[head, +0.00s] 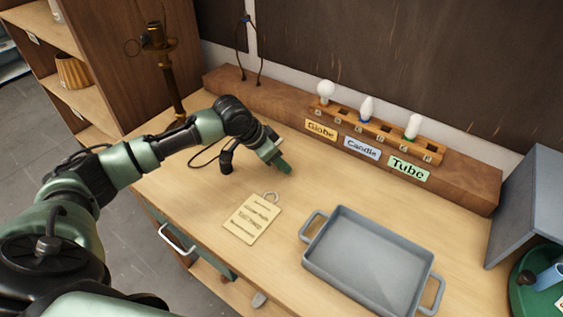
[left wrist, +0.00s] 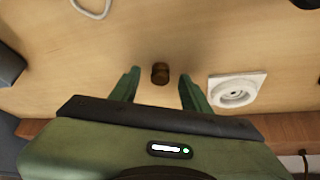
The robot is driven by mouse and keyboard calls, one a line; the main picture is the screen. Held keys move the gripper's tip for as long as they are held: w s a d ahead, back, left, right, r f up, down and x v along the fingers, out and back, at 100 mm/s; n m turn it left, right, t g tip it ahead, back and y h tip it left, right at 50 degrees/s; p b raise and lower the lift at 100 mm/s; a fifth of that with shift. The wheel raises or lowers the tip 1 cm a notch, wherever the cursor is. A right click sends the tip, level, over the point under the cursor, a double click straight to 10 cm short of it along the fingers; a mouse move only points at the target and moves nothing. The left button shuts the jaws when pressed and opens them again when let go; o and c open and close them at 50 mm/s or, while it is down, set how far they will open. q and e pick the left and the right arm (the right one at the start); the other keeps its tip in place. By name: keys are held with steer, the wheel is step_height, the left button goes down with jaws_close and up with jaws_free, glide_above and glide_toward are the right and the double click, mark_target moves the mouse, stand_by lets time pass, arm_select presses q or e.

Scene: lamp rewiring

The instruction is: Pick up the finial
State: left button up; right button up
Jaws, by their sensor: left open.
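The finial (left wrist: 160,74) looks like a small dark brown knob on the wooden tabletop in the left wrist view. My left gripper (left wrist: 159,77) is open, with one green finger on each side of it and a gap showing on both sides. In the head view my left gripper (head: 283,167) points down over the middle of the table, and the finial is hidden there. I cannot tell the exact height of the fingertips over the table. My right gripper is in neither view.
A white round fitting on a square plate (left wrist: 237,90) lies close to one finger. A paper tag (head: 252,218) and a grey tray (head: 368,262) lie nearer the front. A bulb rack (head: 385,132) stands at the back; a brass lamp (head: 170,80) stands at the left.

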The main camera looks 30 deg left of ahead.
arm_select(q)
steer(key=shift+w+f, duration=0.1)
steer(key=shift+f, duration=0.05)
jaws_close()
